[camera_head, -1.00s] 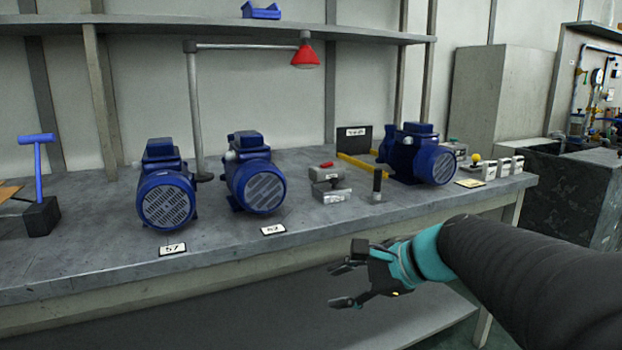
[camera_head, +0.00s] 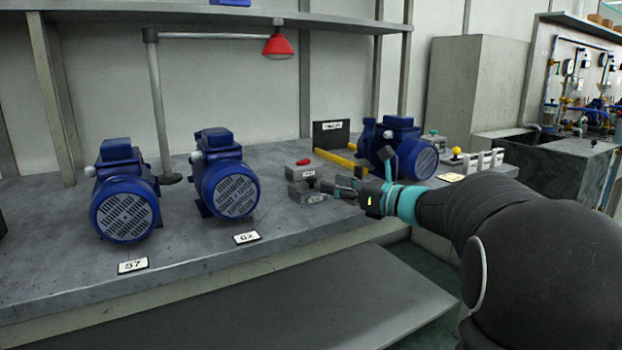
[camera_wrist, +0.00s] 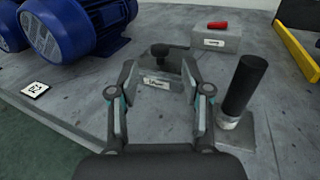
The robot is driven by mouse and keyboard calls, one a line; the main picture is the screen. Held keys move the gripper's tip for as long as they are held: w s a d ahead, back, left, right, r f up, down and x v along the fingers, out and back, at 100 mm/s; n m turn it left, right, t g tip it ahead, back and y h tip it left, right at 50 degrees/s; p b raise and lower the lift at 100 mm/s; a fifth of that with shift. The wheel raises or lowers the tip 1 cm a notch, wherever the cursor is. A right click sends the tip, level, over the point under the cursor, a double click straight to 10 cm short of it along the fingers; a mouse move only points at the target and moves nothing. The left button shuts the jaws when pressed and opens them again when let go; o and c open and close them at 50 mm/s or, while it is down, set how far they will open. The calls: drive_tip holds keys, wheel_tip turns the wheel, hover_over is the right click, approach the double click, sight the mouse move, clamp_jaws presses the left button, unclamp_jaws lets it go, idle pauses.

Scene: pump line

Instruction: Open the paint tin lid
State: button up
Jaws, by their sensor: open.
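I cannot make out a paint tin or its lid in either view. My gripper (camera_head: 347,186) is open and empty over the front of the bench, near a small grey block (camera_head: 306,193). In the wrist view my gripper (camera_wrist: 157,75) has its fingers spread on either side of a labelled block (camera_wrist: 157,84) with a black knob (camera_wrist: 160,50) behind it. I cannot tell whether the fingers touch it.
Blue pumps (camera_head: 125,205) (camera_head: 227,185) stand left on the bench (camera_head: 60,240), and another pump (camera_head: 414,155) stands right behind my gripper. A grey box with a red handle (camera_wrist: 217,25) lies beyond. A yellow bar (camera_head: 335,160) and a red lamp (camera_head: 278,46) are farther back.

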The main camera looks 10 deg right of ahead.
sight(312, 178)
drive_tip(key=x, duration=0.7)
drive_tip(key=shift+a, duration=0.15)
clamp_jaws()
